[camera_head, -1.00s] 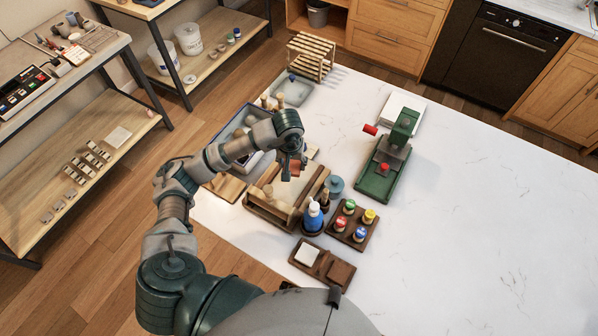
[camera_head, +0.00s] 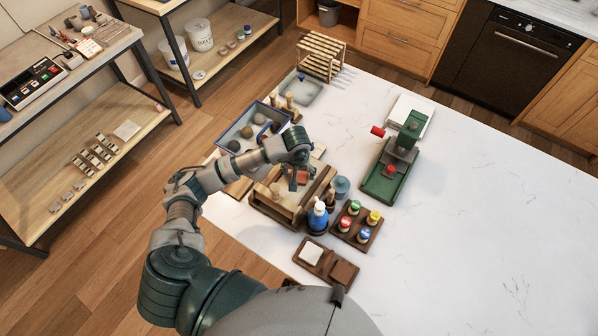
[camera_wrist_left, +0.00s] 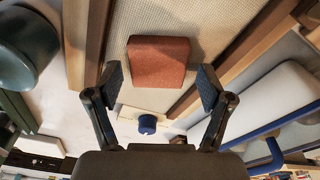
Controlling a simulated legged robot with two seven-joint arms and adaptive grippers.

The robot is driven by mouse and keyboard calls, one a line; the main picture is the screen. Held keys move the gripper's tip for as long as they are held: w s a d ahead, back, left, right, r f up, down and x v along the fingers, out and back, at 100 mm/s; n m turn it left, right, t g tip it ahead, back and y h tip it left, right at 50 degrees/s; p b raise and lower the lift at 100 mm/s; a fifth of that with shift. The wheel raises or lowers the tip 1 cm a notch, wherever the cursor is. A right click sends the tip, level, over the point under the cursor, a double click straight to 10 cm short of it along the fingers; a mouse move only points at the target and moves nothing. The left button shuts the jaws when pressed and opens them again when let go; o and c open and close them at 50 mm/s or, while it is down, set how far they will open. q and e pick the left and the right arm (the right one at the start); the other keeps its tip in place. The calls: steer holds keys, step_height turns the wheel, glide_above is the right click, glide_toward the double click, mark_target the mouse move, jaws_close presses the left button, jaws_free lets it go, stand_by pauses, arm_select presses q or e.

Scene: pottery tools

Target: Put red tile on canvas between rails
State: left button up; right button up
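The red tile (camera_wrist_left: 158,60) lies flat on the woven canvas (camera_wrist_left: 205,22) between two wooden rails, one at left (camera_wrist_left: 98,40) and one at right (camera_wrist_left: 232,58) in the left wrist view. My left gripper (camera_wrist_left: 160,78) is open, its fingers on either side of the tile's near end with a small gap at each side. My right gripper is not in view.
A blue bottle (camera_head: 317,217) and a rack of colour-capped jars (camera_head: 357,222) stand close to the board's right. A blue-rimmed tray (camera_head: 232,130) lies behind it, and a green press (camera_head: 390,170) to the right. The table's right side is clear.

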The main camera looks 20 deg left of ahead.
mark_target(298, 178)
arm_select(q)
steer(key=shift+r, duration=0.6)
step_height(298, 178, up, 11)
steer(key=s+b, duration=0.1)
steer(key=shift+s+d+b, duration=0.15)
steer(key=shift+s+b, duration=0.05)
steer(key=shift+b, duration=0.2)
